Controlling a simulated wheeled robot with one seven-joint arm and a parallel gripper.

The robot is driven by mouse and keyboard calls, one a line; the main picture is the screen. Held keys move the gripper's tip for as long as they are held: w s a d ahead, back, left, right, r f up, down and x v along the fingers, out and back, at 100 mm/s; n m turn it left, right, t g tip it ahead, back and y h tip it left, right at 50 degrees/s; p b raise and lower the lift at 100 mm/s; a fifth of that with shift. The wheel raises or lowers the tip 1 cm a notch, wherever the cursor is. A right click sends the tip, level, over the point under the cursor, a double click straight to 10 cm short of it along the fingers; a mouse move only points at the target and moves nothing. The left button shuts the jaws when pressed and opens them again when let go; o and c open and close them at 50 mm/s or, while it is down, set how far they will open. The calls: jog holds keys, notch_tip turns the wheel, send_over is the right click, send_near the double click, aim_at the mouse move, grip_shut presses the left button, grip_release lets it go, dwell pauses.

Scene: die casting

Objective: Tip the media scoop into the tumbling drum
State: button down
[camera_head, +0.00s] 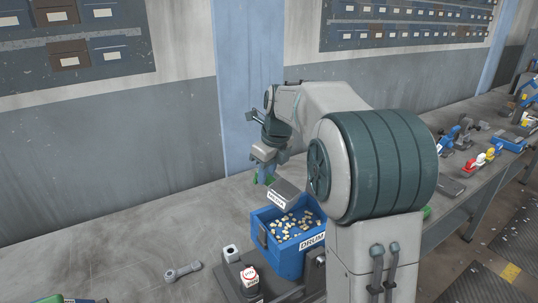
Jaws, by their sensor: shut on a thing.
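The grey media scoop (284,191) hangs above the back of the blue tumbling drum, tilted, with its white label facing me. My gripper (265,170) is shut on the scoop, at the left of it; the grip itself is small and partly hidden. The tumbling drum (290,262) is an open blue box with a "DRUM" label on its front. Many small cream pieces (296,226) lie inside the drum. I cannot see into the scoop, so its contents are hidden. My arm covers the area right of the drum.
Tools and coloured parts (480,160) lie far right.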

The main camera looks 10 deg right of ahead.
jog(key=g+p, duration=0.1)
jog(key=p, duration=0.1)
jog(key=f+h+p, duration=0.1)
jog(key=p, duration=0.1)
jog(key=shift+w+a+f+g+p, duration=0.2)
jog(key=shift+w+g+p, duration=0.1)
jog(key=shift+g, duration=0.1)
jog(key=shift+h+p, duration=0.4)
jog(key=shift+p, duration=0.05)
jog(key=shift+r+p, duration=0.4)
jog(key=shift+r, duration=0.2)
jog(key=shift+s+r+p, duration=0.15)
jog(key=shift+r+p, duration=0.2)
jog(key=shift+r, duration=0.15)
